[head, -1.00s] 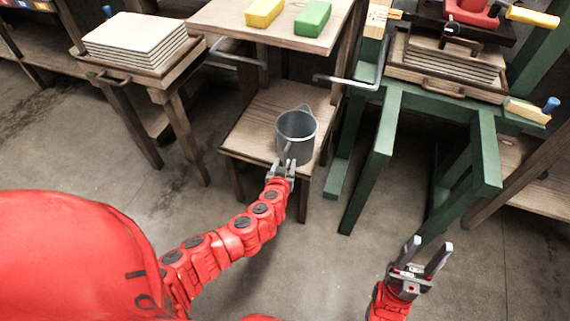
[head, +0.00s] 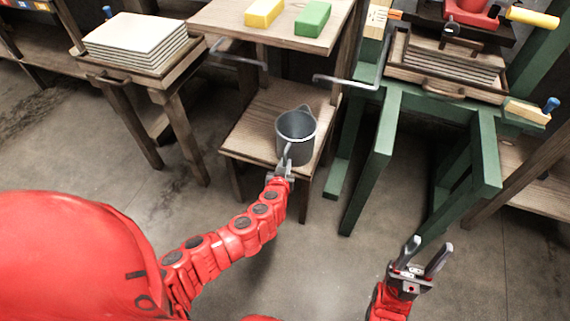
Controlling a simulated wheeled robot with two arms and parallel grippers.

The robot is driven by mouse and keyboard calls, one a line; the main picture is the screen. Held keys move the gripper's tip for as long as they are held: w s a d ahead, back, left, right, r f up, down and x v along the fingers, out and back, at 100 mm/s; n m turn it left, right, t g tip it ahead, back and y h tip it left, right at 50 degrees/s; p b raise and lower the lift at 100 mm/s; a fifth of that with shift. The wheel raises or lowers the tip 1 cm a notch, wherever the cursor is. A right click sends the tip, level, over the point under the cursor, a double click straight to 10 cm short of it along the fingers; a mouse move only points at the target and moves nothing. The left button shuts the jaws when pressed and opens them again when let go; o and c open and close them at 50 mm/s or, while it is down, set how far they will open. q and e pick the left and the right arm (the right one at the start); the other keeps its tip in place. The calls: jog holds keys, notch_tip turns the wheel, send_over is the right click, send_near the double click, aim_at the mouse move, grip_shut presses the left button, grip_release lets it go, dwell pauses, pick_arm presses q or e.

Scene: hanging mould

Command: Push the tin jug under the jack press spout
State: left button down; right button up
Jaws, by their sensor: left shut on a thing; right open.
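The grey tin jug (head: 297,130) stands upright on the low wooden shelf (head: 252,127) in the middle of the head view. Its handle faces me. My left gripper (head: 285,165) is shut on the jug, at the handle side, by the shelf's front edge. My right gripper (head: 426,254) is open and empty above the floor at the lower right. The jack press (head: 470,12) shows only in part at the top right, on a green frame (head: 394,120). I cannot make out its spout.
A yellow block (head: 264,12) and a green block (head: 312,18) lie on the upper shelf above the jug. A stack of pale boards (head: 138,42) sits on a stand at the left. Metal bars (head: 346,82) jut out by the upper shelf. The floor in front is clear.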

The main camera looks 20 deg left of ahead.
pick_arm(q)
jog(key=shift+w, duration=0.1)
dwell(0.8)
jog(key=b, duration=0.1)
send_near(301, 129)
jog(key=f, duration=0.1)
jog(key=a+f, duration=0.1)
jog(key=f, duration=0.2)
jog(key=shift+s+a, duration=0.25)
jog(key=shift+s, duration=0.1)
jog(key=w+b, duration=0.1)
jog(key=w, duration=0.4)
jog(key=w+b, duration=0.2)
jog(key=w, duration=0.3)
jog(key=shift+w+f+b, duration=0.15)
jog(key=shift+w+b, duration=0.2)
jog(key=shift+w+d, duration=0.1)
jog(key=shift+w, duration=0.3)
jog(key=shift+w+d+b, duration=0.15)
jog(key=shift+w+b, duration=0.2)
jog(key=shift+b, duration=0.1)
jog(key=c, duration=0.8)
grip_release()
